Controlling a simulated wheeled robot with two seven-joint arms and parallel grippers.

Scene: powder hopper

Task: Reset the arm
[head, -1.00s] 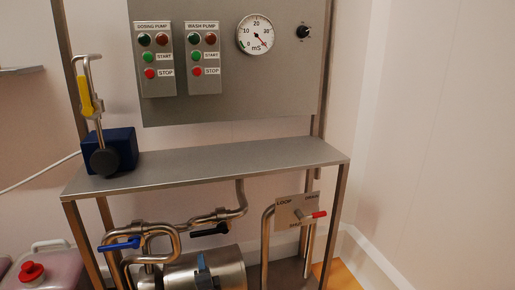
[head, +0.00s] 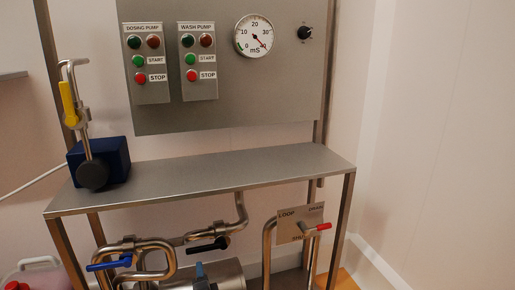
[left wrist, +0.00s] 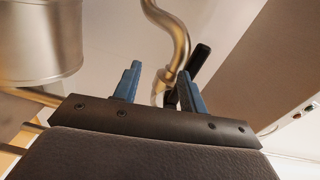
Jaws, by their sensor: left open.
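The blue fingertips of my left gripper (head: 201,272) show at the bottom edge of the head view, in front of a metal cylinder (head: 232,273). In the left wrist view my left gripper (left wrist: 158,88) is open, with its two blue fingers apart. A curved steel pipe (left wrist: 180,38) ends in line with the gap between the fingers. A black valve handle (left wrist: 200,62) shows beyond the right finger; it also shows in the head view (head: 208,245). Nothing is visibly held. Most of the left arm is out of the head view. My right gripper is not in view.
A steel shelf (head: 215,170) overhangs the pipes and carries a blue box (head: 115,158). The control panel (head: 230,95) stands above. The shelf's middle is bare.

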